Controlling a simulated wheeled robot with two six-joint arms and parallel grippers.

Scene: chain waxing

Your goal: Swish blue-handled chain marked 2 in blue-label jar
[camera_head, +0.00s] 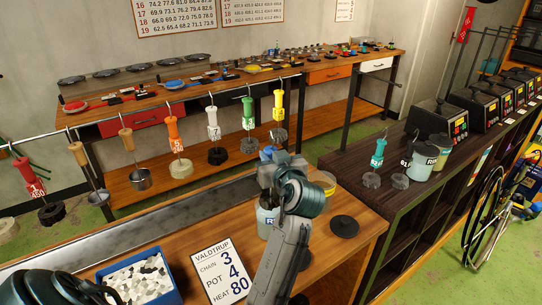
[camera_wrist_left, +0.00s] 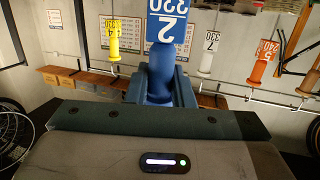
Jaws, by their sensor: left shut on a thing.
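My left gripper (camera_head: 268,158) is shut on the blue handle (camera_wrist_left: 160,85), which stands between the jaws in the left wrist view. A blue tag (camera_wrist_left: 168,28) marked 2 and 330 shows with the handle. In the head view the gripper is above a jar (camera_head: 267,222) on the wooden bench. A pale label with part of an R shows on it; my arm covers the rest. The chain below the handle is hidden, so I cannot tell whether it is inside the jar.
A yellow-topped jar (camera_head: 326,180) and a black lid (camera_head: 344,226) are close by on the bench. A blue tray (camera_head: 165,262) of white pellets and a card (camera_head: 222,272) lie to the left. Several coloured handles hang from a rail behind. Heaters (camera_head: 437,120) stand at right.

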